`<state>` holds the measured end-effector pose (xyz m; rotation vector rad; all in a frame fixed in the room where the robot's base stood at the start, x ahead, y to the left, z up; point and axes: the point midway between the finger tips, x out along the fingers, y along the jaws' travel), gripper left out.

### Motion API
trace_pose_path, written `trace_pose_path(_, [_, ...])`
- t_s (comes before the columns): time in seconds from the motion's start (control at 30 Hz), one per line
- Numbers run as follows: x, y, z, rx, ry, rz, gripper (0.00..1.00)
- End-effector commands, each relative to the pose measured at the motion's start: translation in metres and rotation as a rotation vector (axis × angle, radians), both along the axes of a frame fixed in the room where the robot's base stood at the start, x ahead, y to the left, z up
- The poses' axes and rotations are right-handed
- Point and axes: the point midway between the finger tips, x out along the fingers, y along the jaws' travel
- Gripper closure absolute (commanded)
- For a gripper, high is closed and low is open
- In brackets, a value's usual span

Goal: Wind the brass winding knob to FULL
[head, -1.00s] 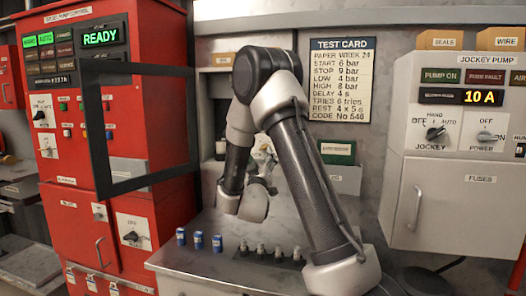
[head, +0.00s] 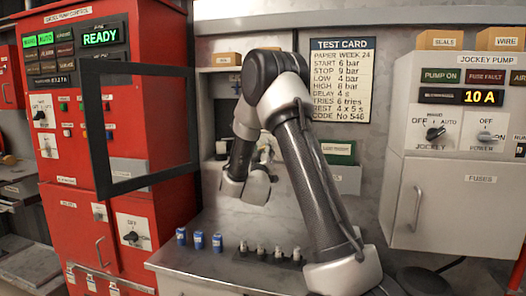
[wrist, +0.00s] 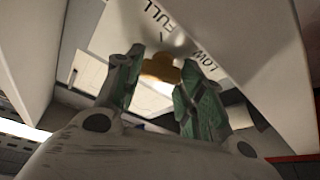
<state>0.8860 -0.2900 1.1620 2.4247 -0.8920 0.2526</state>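The brass winding knob (wrist: 160,68) shows in the wrist view on the underside of a pale panel, partly hidden by my fingers. The word FULL (wrist: 160,15) is printed above it and LOW (wrist: 205,60) to its right, with a short dark mark between the words. My gripper (wrist: 162,72) has one green-padded finger on each side of the knob. In the head view my arm's wrist hides the knob and most of the gripper, in front of the grey recess.
A red pump control cabinet (head: 85,225) stands left, its READY display lit. A dark open frame (head: 97,130) juts out from it. The jockey pump box (head: 440,200) is at right. Blue cylinders (head: 198,240) and small grey fittings stand on the bench below my arm.

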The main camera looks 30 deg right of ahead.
Motion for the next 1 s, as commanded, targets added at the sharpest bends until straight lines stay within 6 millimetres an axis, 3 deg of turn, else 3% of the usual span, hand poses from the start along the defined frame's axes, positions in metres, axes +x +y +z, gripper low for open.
trace_pose_path(0.47, [0.0007,0.0005,-0.0007,0.071,-0.070,0.001,0.85])
trace_pose_path(1.0, [0.0016,0.0020,-0.0005,0.403,-0.409,0.001,0.85])
